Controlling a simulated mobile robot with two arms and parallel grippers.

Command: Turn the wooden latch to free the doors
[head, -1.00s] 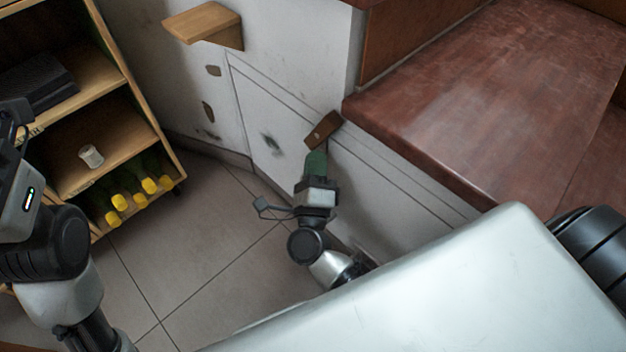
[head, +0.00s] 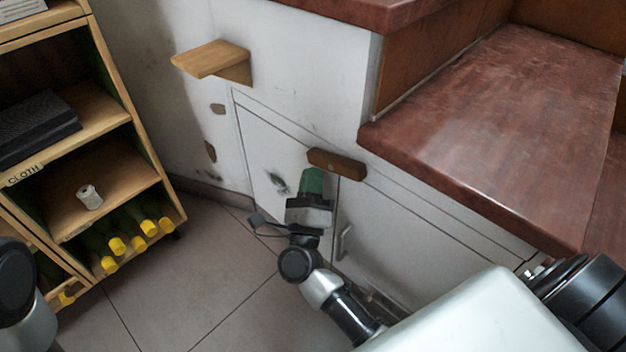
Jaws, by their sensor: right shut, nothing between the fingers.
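The wooden latch (head: 337,164) is a brown block on the white front under the stair. It lies nearly level in the picture, roughly along the upper edge of the white doors. The left door (head: 262,150) and the right door (head: 395,235) look closed, with an upright seam below the latch. My right gripper (head: 312,178) has green fingers, which are shut and empty. It is just below and left of the latch's left end; I cannot tell if they touch. It hides part of the left door. My left gripper is out of view.
A metal handle (head: 343,243) is on the right door. Red-brown stair treads (head: 490,130) jut out above the doors. A small wooden shelf (head: 213,60) sticks out from the wall. A wooden rack (head: 130,190) with yellow-capped bottles stands left. Tiled floor (head: 190,275) is open between.

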